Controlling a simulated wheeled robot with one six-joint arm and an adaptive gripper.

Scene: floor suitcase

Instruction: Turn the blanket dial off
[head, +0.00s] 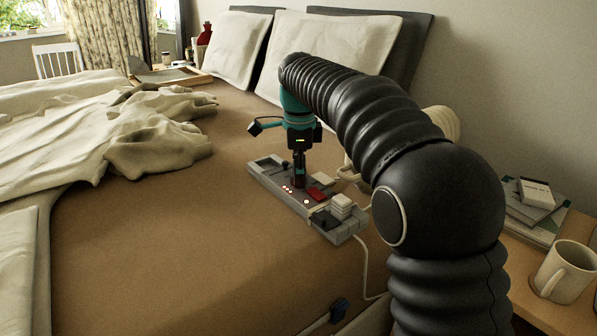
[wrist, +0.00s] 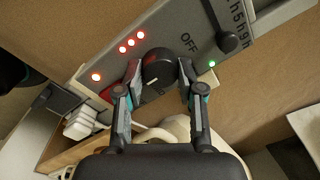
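The blanket dial (wrist: 159,66) is a round black knob on a grey control panel (wrist: 168,24). A pale line on the dial points down-left in the wrist view. The printed word OFF (wrist: 188,42) is at its upper right. My gripper (wrist: 159,74) has one finger on each side of the dial, very close to it. I cannot tell whether the fingers press on it. In the head view my gripper (head: 300,182) points straight down at the panel (head: 268,181), hiding the dial. Several red lights (wrist: 131,42) glow left of the dial, and one green light (wrist: 212,63) glows right.
The panel lies on the brown bed (head: 150,250). It also carries a red part (head: 317,194), a black lever (wrist: 228,41) and white blocks (head: 342,203). A white cable (head: 364,260) runs off it. A crumpled blanket (head: 150,130) lies left. A mug (head: 563,272) stands at right.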

